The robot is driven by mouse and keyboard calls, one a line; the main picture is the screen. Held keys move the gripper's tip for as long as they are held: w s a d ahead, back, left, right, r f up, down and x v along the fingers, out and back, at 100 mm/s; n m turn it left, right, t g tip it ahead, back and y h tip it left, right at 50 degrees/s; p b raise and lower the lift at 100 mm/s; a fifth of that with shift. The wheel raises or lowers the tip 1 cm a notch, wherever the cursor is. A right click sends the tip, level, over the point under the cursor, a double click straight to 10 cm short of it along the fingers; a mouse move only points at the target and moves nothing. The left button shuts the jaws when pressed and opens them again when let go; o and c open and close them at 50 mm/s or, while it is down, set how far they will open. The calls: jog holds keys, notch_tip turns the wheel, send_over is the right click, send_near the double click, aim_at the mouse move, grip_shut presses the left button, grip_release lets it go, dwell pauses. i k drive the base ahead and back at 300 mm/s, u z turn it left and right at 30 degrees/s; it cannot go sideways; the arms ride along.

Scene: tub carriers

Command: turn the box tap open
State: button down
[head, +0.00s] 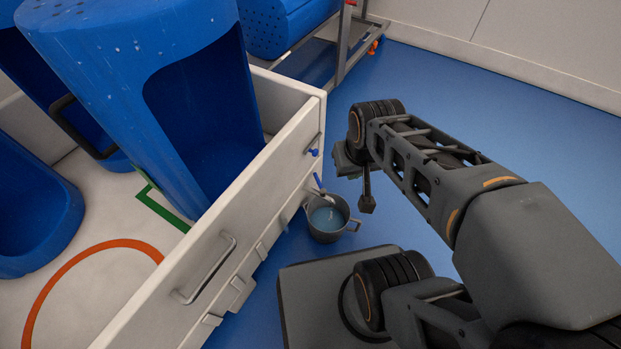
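A small tap with a blue lever (318,181) sits low on the outer side of the white box (262,187), over a grey bucket. A second small blue fitting (313,152) is higher on the same wall; I cannot tell its kind. My gripper (361,185) hangs to the right of the wall, apart from both blue fittings, pointing down. One dark finger-like part shows below my wrist; the rest of the gripper is hidden by the wrist, so its opening does not show.
The grey bucket (344,234) with bluish liquid stands on the blue floor (440,110) below the tap. A handle (208,270) juts from the box wall. Large blue tubs (125,60) stand in the box. A metal-framed carrier (347,45) is behind. The floor at right is clear.

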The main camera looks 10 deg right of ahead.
aim_at(323, 192)
jog(key=u, duration=1.65)
jog(key=k, duration=1)
jog(key=z, duration=0.9)
jog(key=i, duration=1)
